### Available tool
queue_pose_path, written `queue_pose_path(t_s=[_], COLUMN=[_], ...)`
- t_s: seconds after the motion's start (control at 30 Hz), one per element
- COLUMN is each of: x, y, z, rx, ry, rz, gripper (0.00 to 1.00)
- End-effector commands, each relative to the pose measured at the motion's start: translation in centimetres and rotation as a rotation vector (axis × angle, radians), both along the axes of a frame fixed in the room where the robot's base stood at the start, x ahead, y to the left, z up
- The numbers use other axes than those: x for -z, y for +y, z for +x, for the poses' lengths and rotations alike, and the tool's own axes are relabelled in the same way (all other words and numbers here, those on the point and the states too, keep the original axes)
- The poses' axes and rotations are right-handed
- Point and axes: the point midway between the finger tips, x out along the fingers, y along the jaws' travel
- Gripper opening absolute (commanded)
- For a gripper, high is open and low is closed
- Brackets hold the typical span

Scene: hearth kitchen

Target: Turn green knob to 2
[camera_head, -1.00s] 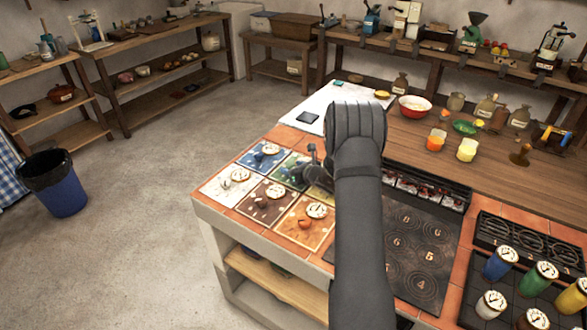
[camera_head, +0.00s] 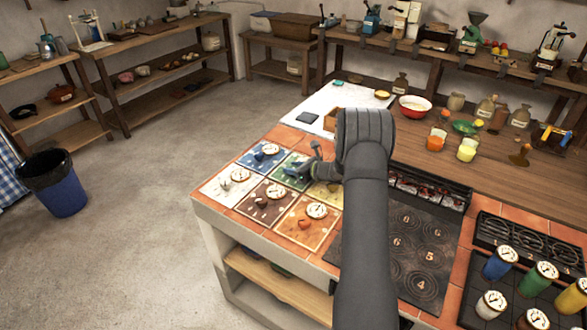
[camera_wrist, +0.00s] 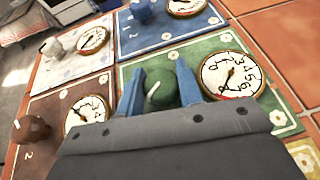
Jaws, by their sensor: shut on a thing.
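The green knob (camera_wrist: 160,86) sits on a green panel (camera_wrist: 262,112) in the wrist view, with a white line on its top. My gripper (camera_wrist: 160,92) has its two blue fingers on either side of the knob, shut on it. A round dial (camera_wrist: 232,76) with numbers, a dark hand and a red mark lies to the right of the knob; its exact reading is hard to tell. In the head view my gripper (camera_head: 302,172) is over the green panel, and my wrist hides part of that area.
Neighbouring panels carry a blue knob (camera_wrist: 142,10), a white knob (camera_wrist: 53,46) and a brown knob (camera_wrist: 31,129), each with a dial. In the head view an orange panel (camera_head: 305,236) is in front and a dark hob (camera_head: 425,245) lies right of my arm.

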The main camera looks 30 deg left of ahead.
Motion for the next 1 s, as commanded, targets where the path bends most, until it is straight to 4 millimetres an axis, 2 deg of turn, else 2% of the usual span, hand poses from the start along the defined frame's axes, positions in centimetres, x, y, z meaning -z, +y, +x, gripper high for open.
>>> queue_pose_path(t_s=[0.37, 0.4, 0.5, 0.83, 1.0], x=[0.0, 0.0, 0.0, -0.2, -1.1], y=[0.0, 0.0, 0.0, -0.3, -2.5], z=[0.0, 0.0, 0.0, 0.0, -0.1], rx=[-0.015, -0.015, -0.015, -0.014, -0.011], ry=[0.000, 0.000, 0.000, 0.000, -0.001], rz=[-0.001, -0.001, -0.001, -0.001, -0.001], gripper=[0.10, 0.39, 0.55, 0.55, 0.55])
